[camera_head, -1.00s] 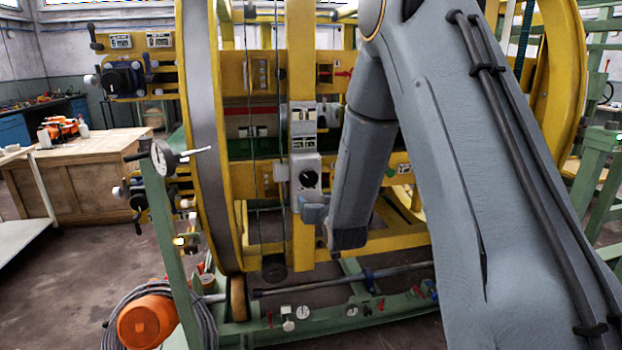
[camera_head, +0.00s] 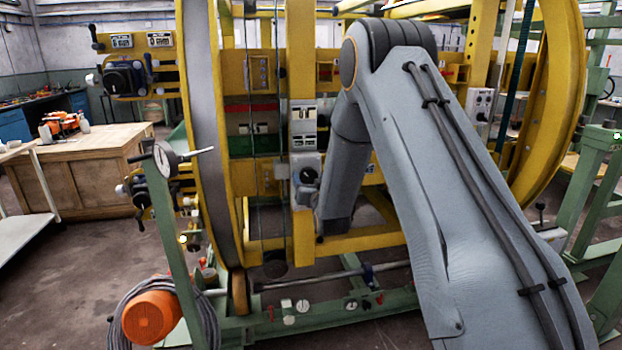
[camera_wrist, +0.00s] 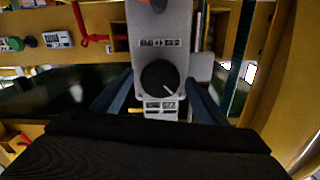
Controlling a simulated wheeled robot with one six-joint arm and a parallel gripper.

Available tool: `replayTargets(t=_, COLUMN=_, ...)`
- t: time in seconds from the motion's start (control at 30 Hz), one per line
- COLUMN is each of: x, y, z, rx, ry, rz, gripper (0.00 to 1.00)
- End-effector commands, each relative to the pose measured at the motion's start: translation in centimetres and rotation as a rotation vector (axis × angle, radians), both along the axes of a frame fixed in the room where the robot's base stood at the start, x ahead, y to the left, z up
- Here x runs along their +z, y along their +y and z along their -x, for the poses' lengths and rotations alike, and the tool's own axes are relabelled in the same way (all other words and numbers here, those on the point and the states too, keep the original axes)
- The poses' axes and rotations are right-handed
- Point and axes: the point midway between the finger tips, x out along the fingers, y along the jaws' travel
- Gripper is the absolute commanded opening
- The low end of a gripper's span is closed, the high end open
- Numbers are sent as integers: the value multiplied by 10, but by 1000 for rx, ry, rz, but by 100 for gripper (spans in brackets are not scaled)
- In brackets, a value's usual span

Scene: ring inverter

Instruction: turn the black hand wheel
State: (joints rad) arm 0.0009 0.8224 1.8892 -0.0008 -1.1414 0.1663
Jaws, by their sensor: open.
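The black hand wheel (camera_wrist: 159,78) is a round knob with a pale pointer mark on the face of a grey box (camera_wrist: 160,22). In the wrist view it sits between the two fingers of my gripper (camera_wrist: 160,88). The gripper is open, with one blue-grey finger on each side of the wheel. Whether the fingers touch it or how far off they are, I cannot tell. In the head view the wheel (camera_head: 308,175) shows on the box on the yellow post, just left of my forearm. My gripper cannot be made out clearly there.
Large yellow rings (camera_head: 205,130) and yellow crossbars surround the box. A red handle (camera_wrist: 90,38) is on the panel to the left in the wrist view. A green frame (camera_head: 320,312) with gauges runs below. A wooden bench (camera_head: 85,170) stands at the left.

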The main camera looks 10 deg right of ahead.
Motion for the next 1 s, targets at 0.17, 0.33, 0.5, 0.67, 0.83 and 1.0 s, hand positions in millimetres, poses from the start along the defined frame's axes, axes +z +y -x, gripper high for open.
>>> replayTargets(t=0.17, x=0, y=0, z=-1, rx=0, ry=0, rz=0, gripper=67)
replayTargets(t=0.33, x=0, y=0, z=-1, rx=0, ry=0, rz=0, gripper=52)
replayTargets(t=0.5, x=0, y=0, z=-1, rx=0, ry=1, rz=0, gripper=26)
replayTargets(t=0.67, x=0, y=-1, z=-1, rx=-1, ry=0, rz=-7, gripper=26)
replayTargets(t=0.83, x=-1, y=-1, z=-1, rx=-2, ry=0, rz=-50, gripper=26)
replayTargets(t=1.0, x=-1, y=-1, z=-1, rx=-1, ry=0, rz=-146, gripper=26)
